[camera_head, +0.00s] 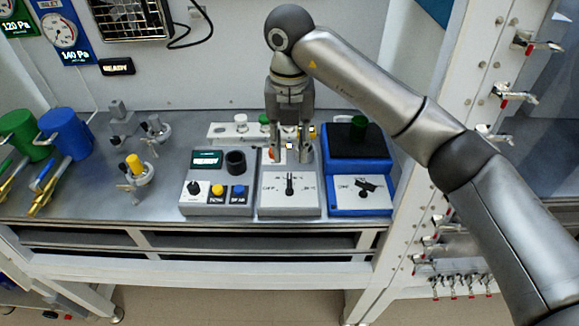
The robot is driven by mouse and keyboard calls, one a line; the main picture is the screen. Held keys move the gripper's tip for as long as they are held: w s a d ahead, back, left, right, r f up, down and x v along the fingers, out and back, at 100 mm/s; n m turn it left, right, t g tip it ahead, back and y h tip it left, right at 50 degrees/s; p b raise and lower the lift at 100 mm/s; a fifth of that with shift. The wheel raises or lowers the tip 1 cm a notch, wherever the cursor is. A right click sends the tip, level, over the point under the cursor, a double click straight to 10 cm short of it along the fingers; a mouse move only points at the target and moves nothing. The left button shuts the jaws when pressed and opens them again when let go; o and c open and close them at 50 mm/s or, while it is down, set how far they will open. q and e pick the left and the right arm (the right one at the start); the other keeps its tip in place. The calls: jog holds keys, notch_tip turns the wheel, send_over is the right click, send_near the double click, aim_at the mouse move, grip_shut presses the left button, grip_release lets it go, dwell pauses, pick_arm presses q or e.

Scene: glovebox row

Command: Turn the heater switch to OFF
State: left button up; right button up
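My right gripper (290,156) points down over the back of the middle grey box (290,208). Its two fingers are apart, and I see nothing gripped between them. That box has a black lever knob (290,184) pointing to the back, between small labels at left and right. To its right is a blue unit (361,210) with a black top and a white panel. The panel has a black knob (366,188), turned at a slant, beside a label that looks like OFF. I cannot tell for sure which knob is the heater switch. My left gripper is not in view.
A grey box (216,209) with a display and buttons stands at left. Behind is a white rack (225,131) with colored caps. Clamps, one with a yellow knob (134,164), and a blue canister (68,134) stand farther left. A white post (440,130) rises at right.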

jog(key=p, duration=0.1)
send_over(289, 180)
notch_tip(289, 180, down, 5)
jog(key=shift+s+d+r, duration=0.1)
jog(key=f, duration=0.2)
jog(key=shift+w+f+p, duration=0.2)
jog(key=shift+f+p, duration=0.2)
jog(key=shift+f, duration=0.7)
jog(key=shift+s+f, duration=0.1)
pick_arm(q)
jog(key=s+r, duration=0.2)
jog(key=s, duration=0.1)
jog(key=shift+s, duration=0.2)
pick_arm(e)
grip_shut()
